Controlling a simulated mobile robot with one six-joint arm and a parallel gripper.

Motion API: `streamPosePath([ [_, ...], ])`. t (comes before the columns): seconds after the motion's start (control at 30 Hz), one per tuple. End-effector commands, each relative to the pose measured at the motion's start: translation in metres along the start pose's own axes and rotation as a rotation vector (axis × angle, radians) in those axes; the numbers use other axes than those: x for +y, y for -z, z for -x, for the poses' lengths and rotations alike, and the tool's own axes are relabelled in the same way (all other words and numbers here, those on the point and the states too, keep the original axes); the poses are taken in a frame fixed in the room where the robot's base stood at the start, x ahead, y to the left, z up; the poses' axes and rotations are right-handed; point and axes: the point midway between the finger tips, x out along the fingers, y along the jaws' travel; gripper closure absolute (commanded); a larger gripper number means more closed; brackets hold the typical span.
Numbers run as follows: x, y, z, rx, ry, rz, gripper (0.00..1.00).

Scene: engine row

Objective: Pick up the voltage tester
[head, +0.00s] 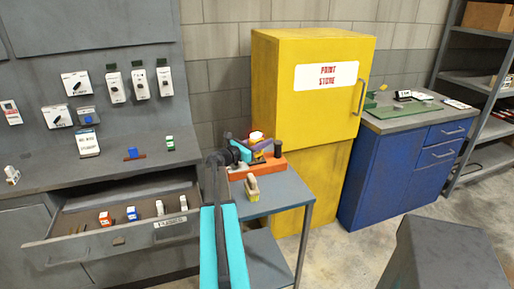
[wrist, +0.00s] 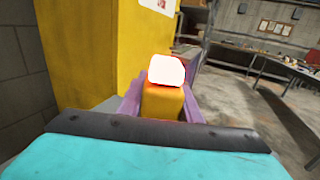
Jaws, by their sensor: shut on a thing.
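My gripper (head: 263,147) has purple fingers and is over the small grey side table in the head view. In the wrist view my gripper (wrist: 164,104) is shut on an orange-yellow block with a white top, apparently the voltage tester (wrist: 163,103). The fingers press on its left and right sides, and its white face points up. In the head view the voltage tester (head: 257,137) shows small above the orange tray (head: 270,166), partly hidden by my arm. I cannot tell from these views whether its lower end is clear of the tray.
A yellow paint store cabinet (head: 308,100) stands close behind the side table (head: 283,196). A yellowish block-like item (head: 252,188) lies at the table's front. An open drawer (head: 120,240) with small items juts out at left. A blue cabinet (head: 400,165) stands at right.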

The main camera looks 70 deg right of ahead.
Motion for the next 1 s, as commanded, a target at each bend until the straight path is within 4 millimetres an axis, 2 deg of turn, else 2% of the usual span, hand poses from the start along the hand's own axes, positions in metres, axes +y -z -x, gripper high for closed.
streamPosePath([
  [0.37,0.000,-0.008,0.000,-0.001,0.001,-0.001,1.00],
  [0.67,0.000,-0.037,0.000,-0.001,0.000,-0.003,1.00],
  [0.7,-0.001,-0.034,0.012,0.000,-0.002,-0.001,1.00],
  [1.0,-0.001,-0.034,0.079,-0.001,-0.003,0.000,1.00],
])
